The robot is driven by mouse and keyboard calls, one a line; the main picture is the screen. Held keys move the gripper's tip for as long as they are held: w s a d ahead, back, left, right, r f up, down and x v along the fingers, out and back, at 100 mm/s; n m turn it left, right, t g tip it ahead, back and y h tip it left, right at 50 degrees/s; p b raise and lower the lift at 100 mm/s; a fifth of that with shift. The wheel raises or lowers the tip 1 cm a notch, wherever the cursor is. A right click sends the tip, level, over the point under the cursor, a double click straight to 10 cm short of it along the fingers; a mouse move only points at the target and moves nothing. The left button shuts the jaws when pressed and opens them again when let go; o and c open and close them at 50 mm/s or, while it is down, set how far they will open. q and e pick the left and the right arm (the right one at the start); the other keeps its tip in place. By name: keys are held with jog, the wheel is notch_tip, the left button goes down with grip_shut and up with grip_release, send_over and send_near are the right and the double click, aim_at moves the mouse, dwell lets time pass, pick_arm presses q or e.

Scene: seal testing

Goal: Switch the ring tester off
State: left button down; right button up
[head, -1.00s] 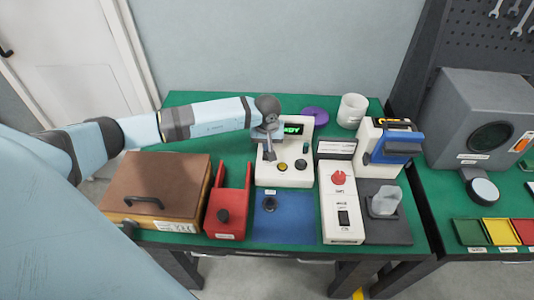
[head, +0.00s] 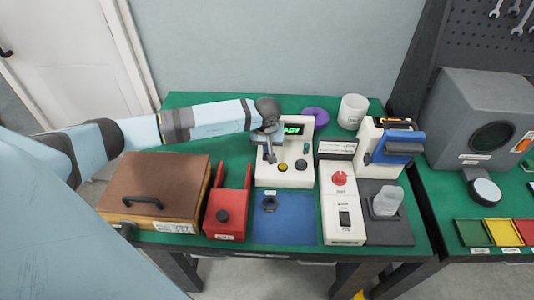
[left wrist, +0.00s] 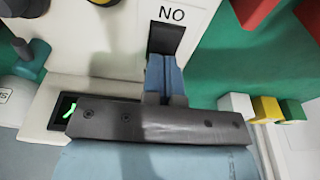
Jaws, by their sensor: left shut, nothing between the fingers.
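The ring tester (head: 297,178) is a white box with a green lit display (head: 293,129), partly hidden by my arm. My left gripper (head: 271,157) is over its left part, fingers pointing down. In the left wrist view the tester (left wrist: 120,55) shows a dark switch (left wrist: 166,38) with an upside-down "ON" label beside it. The shut, empty fingers (left wrist: 163,75) are at the near end of this switch and cover part of it. I cannot tell whether they touch it. My right gripper is not in view.
A red fixture (head: 228,212), a brown-lidded box (head: 155,185) and a blue mat (head: 285,225) lie in front and to the left. A white switch box (head: 343,205) stands to the right. In the left wrist view, white, yellow and green pieces (left wrist: 265,110) sit beside the tester.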

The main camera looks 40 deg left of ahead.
pick_arm(q)
jog(key=shift+r+p, duration=0.4)
jog(key=shift+r, duration=0.2)
jog(key=shift+r+p, duration=1.2)
jog(key=shift+r, duration=1.6)
jog(key=shift+d+f, duration=0.1)
